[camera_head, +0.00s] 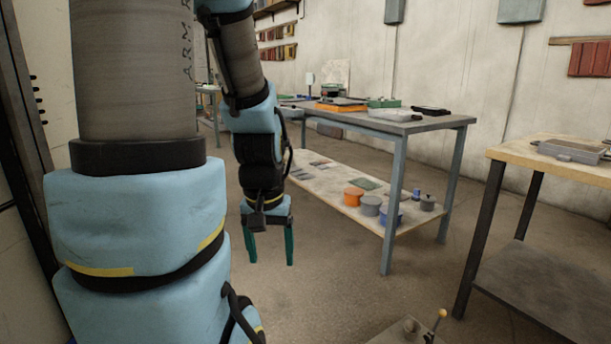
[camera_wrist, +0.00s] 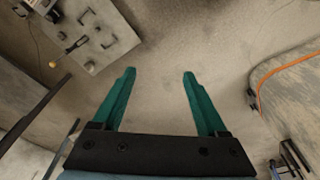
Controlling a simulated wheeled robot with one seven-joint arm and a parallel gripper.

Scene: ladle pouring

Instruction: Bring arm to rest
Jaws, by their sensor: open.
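My gripper (camera_head: 269,246) hangs below my blue and black arm, fingers pointing down, in the left half of the head view. Its two green fingers are apart with nothing between them. In the wrist view the gripper (camera_wrist: 159,74) also shows open and empty, over bare floor. A ladle (camera_head: 436,324) with a yellow ball end shows at the bottom edge of the head view, beside a grey fixture plate (camera_head: 385,336). In the wrist view the ladle (camera_wrist: 70,51) lies on or over the plate (camera_wrist: 118,47) at upper left; whether it touches cannot be told.
A grey workbench (camera_head: 445,123) with a lower shelf (camera_head: 320,190) stands behind my gripper. An orange pot (camera_head: 353,196) and several other pots are on the shelf. A wood-topped table (camera_head: 520,152) is at right. The floor (camera_head: 300,290) around my gripper is clear.

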